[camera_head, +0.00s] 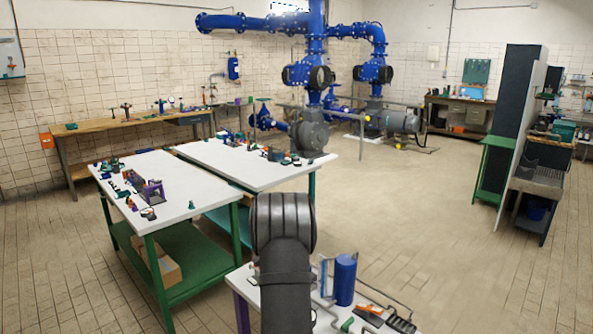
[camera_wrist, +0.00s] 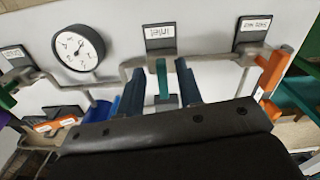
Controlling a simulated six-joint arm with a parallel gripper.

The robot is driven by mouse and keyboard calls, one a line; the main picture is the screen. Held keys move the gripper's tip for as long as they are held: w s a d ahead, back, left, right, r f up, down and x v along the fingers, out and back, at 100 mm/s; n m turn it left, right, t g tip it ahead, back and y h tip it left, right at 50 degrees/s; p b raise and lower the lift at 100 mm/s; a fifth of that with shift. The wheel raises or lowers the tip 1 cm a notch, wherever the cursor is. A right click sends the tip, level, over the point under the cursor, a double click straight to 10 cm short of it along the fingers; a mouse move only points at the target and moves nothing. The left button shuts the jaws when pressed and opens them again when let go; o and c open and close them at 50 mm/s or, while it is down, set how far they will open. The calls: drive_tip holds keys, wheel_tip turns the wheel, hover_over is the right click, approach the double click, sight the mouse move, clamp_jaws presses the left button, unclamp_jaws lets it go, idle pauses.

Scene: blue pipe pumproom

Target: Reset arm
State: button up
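In the wrist view, my gripper (camera_wrist: 160,67) shows as a dark body at the bottom with two dark blue fingers pointing up and away. The fingers are apart, so it looks open. A green handle (camera_wrist: 162,80) under a plate labelled "Inlet" (camera_wrist: 161,37) shows between them, with visible gaps on both sides; whether they touch it cannot be told. In the head view, my dark arm reaches over the near white bench (camera_head: 240,283), and the gripper is hidden.
A round gauge (camera_wrist: 78,48) stands left of the fingers and an orange handle (camera_wrist: 271,72) right, along grey pipes. A blue cylinder (camera_head: 345,279) stands on the near bench. White tables (camera_head: 150,207) with small parts stand beyond. Open floor (camera_head: 420,220) lies to the right.

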drive_tip(key=n, duration=0.4)
drive_tip(key=shift+s+d, duration=0.15)
drive_tip(key=shift+d, duration=0.1)
wheel_tip(320, 180, up, 14)
